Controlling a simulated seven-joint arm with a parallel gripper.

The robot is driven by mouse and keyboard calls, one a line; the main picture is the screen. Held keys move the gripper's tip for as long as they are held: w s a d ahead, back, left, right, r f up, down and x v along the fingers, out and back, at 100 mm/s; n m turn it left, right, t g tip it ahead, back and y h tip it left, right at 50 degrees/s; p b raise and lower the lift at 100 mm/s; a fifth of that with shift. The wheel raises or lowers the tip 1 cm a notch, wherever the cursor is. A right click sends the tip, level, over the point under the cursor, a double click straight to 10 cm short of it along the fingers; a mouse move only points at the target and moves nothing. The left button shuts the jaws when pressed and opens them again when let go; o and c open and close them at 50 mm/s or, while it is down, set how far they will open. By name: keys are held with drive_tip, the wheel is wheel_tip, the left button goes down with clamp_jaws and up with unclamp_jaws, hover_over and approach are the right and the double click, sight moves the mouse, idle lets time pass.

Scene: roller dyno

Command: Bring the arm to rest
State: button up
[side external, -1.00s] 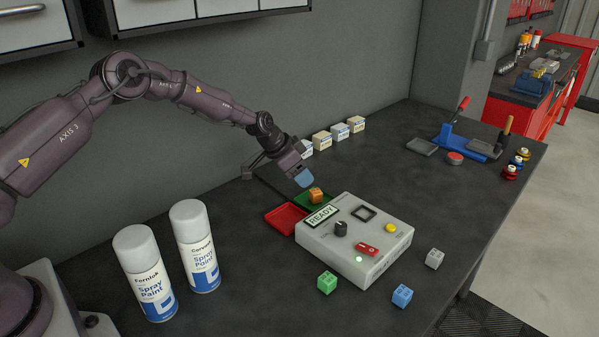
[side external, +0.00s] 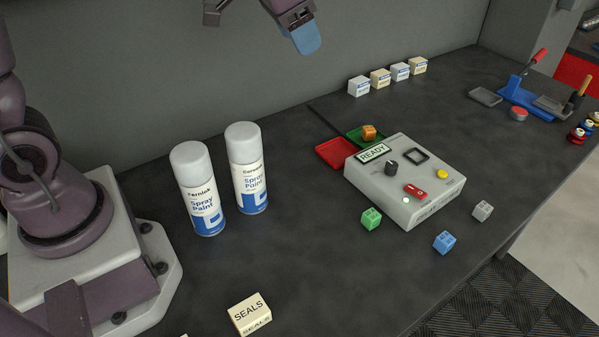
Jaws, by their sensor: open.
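My gripper (side external: 306,38) is at the top edge of the side external view, raised well above the table, with a blue fingertip pointing down. It is open and I see nothing between its fingers. Most of the arm between it and my base is outside the picture. An orange cube (side external: 369,132) sits on the green tray (side external: 352,137) behind the grey test box (side external: 421,212), apart from my gripper. The box's display reads READY.
A red tray (side external: 330,153) lies beside the box. Green (side external: 371,218), blue (side external: 444,242) and grey (side external: 482,211) cubes lie in front. Two spray cans (side external: 198,190) stand left of it. A SEALS box (side external: 249,313) is near the front. Several small boxes (side external: 380,80) line the wall.

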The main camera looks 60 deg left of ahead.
drive_tip(key=s+r+n, duration=0.2)
drive_tip(key=s, duration=1.7)
drive_tip(key=shift+s+r+t+y, duration=0.2)
drive_tip(key=shift+t+y, duration=0.1)
drive_tip(key=shift+a, duration=0.1)
